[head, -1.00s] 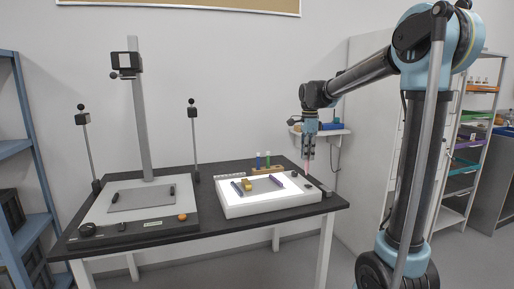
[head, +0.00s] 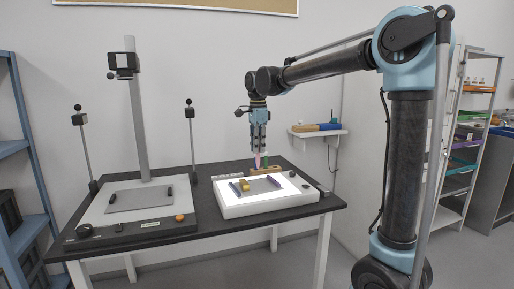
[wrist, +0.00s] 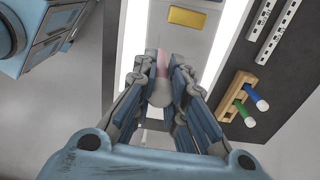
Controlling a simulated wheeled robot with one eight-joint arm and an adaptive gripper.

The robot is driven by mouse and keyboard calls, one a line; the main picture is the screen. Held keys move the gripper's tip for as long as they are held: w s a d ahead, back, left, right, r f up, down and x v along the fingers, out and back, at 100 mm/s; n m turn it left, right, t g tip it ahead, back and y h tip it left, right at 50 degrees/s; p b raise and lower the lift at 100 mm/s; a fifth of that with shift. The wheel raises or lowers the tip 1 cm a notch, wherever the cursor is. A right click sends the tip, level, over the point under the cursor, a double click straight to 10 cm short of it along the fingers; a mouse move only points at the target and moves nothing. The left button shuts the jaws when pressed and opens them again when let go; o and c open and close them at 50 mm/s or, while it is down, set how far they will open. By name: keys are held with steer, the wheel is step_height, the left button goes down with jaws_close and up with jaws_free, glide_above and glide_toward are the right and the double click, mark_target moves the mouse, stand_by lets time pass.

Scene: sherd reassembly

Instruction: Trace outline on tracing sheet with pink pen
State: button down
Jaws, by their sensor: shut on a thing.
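My gripper (head: 258,148) is shut on the pink pen (head: 257,160), which points down, roughly upright, over the back part of the light box (head: 240,211). In the wrist view the pen (wrist: 162,66) shows between the fingers, its lower part hidden. A greyish sheet (wrist: 158,27), seemingly the tracing sheet, lies on the bright panel, with lit strips at both sides. I cannot make out an outline, or whether the tip touches.
A wooden rack (wrist: 237,95) holds a blue pen (wrist: 255,101) and a green pen (wrist: 246,116) beside the light box. A camera stand (head: 137,110) with a grey base fills the table's left. A wall shelf (head: 318,132) is at the right.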

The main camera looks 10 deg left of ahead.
steer(key=shift+s+a+f, duration=0.1)
steer(key=shift+s+a, duration=0.1)
steer(key=shift+a, duration=0.2)
steer(key=shift+d+f, duration=0.1)
steer(key=shift+f, duration=2.25)
